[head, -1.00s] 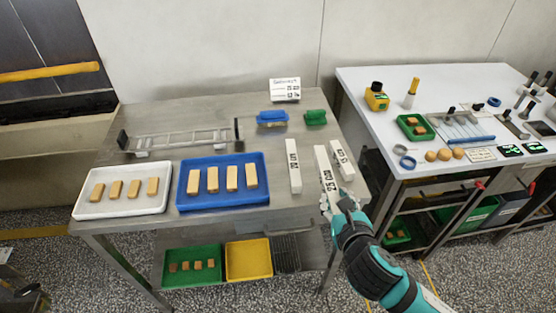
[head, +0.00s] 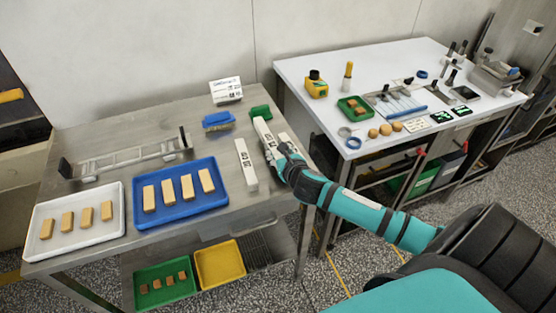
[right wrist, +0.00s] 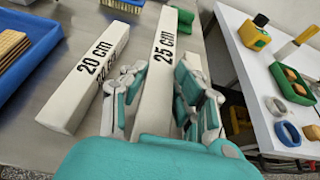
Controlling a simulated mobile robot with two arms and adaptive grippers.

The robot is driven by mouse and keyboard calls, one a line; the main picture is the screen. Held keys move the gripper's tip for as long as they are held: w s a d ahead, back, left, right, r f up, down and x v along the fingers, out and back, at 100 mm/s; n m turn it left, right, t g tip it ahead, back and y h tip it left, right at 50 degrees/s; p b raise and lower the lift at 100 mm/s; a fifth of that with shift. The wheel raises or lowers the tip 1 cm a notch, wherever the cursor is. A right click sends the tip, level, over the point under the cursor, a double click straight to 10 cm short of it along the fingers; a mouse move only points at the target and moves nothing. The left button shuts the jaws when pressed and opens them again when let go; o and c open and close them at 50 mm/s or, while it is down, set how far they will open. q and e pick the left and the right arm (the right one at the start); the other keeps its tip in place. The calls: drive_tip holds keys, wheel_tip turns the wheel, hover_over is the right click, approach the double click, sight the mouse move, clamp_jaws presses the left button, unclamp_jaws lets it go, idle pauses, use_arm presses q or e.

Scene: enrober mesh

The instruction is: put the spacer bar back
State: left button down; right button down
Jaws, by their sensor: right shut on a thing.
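The white spacer bar marked 25 cm (right wrist: 165,60) is between the fingers of my right gripper (right wrist: 160,95), which is shut on it. In the head view the bar (head: 263,132) points away from me, its far end close to a green block (head: 260,112). My right gripper (head: 280,153) covers its near part. Whether the bar touches the table is unclear. The 20 cm bar (head: 246,165) lies apart on its left. A third white bar (head: 291,145) lies on its right, partly hidden by my gripper. My left gripper is out of view.
The steel table (head: 150,112) also carries a metal frame (head: 130,158), a blue tray (head: 180,214) and a white tray (head: 113,232) of bars, a blue block (head: 218,121) and a sign (head: 226,91). A white table (head: 350,65) stands to the right.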

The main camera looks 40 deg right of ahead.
wheel_tip(320, 180, down, 3)
drive_tip(key=shift+f, duration=0.25)
drive_tip(key=shift+f, duration=0.15)
drive_tip(key=c, duration=1)
unclamp_jaws()
